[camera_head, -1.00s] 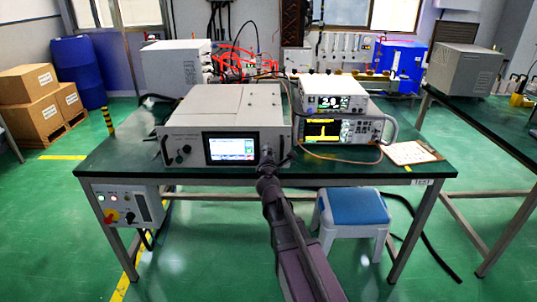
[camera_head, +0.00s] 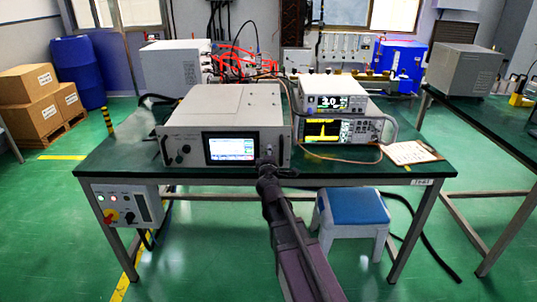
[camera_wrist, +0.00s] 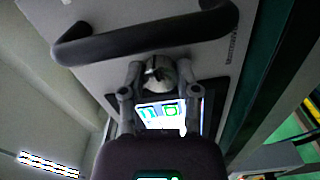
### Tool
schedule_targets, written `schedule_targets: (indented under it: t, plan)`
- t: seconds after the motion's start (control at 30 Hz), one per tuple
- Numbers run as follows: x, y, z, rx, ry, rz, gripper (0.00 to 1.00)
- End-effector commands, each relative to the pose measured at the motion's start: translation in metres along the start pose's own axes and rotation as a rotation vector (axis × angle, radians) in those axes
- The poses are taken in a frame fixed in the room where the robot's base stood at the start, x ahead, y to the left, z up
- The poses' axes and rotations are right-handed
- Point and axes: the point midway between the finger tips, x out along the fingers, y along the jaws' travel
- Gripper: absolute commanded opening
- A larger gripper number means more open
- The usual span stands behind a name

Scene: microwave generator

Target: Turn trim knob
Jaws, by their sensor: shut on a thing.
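The microwave generator (camera_head: 235,115) is a light grey box on the green table, with a lit screen (camera_head: 231,148) on its front. My arm reaches up from the bottom of the head view, and my gripper (camera_head: 267,160) is at the front panel just right of the screen. In the wrist view, the round metallic trim knob (camera_wrist: 158,72) sits between the two fingers of my gripper (camera_wrist: 158,78), which is shut on it. The knob lies between the screen and a dark handle (camera_wrist: 145,37). In the head view my gripper hides the knob.
A meter (camera_head: 333,93) reading about 3.0 stands on an instrument with a yellow trace (camera_head: 322,131), right of the generator. A clipboard (camera_head: 409,152) lies farther right. A control box (camera_head: 128,206) hangs at the table's left front. A blue-topped stool (camera_head: 353,207) stands right of my arm.

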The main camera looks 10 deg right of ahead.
Motion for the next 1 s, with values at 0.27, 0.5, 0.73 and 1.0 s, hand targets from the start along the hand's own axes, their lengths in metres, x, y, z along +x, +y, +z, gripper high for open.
schedule_targets:
  t: [0.27, 0.5, 0.73, 1.0]
  plan:
    - [-0.0012, -0.0003, 0.0005, 0.034, -0.001, 0.000, 0.00]
    - [-0.0014, -0.0004, 0.0006, 0.033, -0.001, 0.000, 0.00]
    - [-0.0009, -0.0003, 0.0004, 0.031, -0.001, 0.000, 0.56]
    - [-0.0023, -0.0001, 0.0004, 0.031, 0.000, 0.000, 0.56]
